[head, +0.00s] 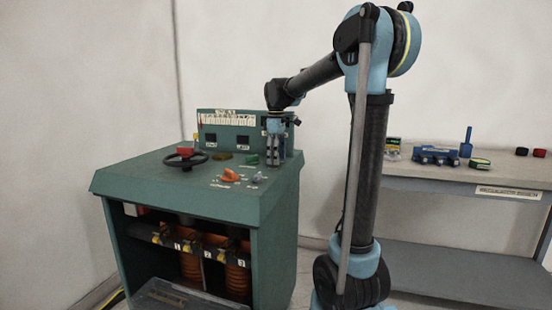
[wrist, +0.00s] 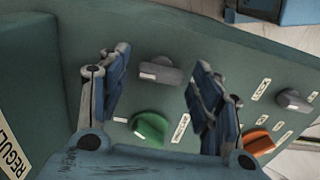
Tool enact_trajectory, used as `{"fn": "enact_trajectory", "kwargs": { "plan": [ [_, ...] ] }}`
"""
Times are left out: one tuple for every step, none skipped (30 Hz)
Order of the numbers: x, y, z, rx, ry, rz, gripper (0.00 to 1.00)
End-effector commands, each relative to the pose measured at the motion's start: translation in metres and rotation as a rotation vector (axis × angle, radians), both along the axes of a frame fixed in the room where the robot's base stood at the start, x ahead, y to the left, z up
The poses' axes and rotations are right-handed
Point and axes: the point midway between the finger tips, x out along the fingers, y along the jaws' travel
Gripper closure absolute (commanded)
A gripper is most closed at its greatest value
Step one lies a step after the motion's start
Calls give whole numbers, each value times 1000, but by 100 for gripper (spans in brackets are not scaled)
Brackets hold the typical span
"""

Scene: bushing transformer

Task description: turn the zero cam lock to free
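My gripper (head: 273,162) points down over the right back part of the green console top in the head view. In the wrist view my gripper (wrist: 163,60) is open, its two blue fingers apart. A grey knob (wrist: 160,76) with a pale mark on its left end shows between the fingers; I cannot tell how far below them it is. A second grey knob (wrist: 293,100) sits at the right. No label naming the zero cam lock is readable, so I cannot tell for sure which knob it is.
A green knob (wrist: 150,127) sits close to the grey knob between the fingers. An orange knob (wrist: 258,143) lies to the right. The console (head: 150,180) also carries a black handwheel (head: 185,160) and an upright back panel (head: 222,125). A shelf table (head: 430,176) stands right.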

Motion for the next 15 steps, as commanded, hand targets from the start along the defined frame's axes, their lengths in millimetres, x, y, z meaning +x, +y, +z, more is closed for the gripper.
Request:
{"fn": "enact_trajectory", "kwargs": {
  "plan": [
    [0,0,0,0,0,0,59],
    [0,0,0,0,0,0,66],
    [0,0,0,0,0,0,75],
    [0,0,0,0,0,0,81],
    [0,0,0,0,0,0,82],
    [0,0,0,0,-1,0,82],
    [0,0,0,0,-1,0,82],
    [0,0,0,0,-1,0,82],
    [1,0,0,0,-1,-1,82],
    [1,0,0,0,-1,-3,82],
    [1,0,0,0,-1,-5,82],
    [1,0,0,0,-1,-11,82],
    [1,0,0,0,-1,-16,82],
    [1,0,0,-1,-2,-22,82],
    [1,0,0,-1,-2,-32,82]
  ]
}}
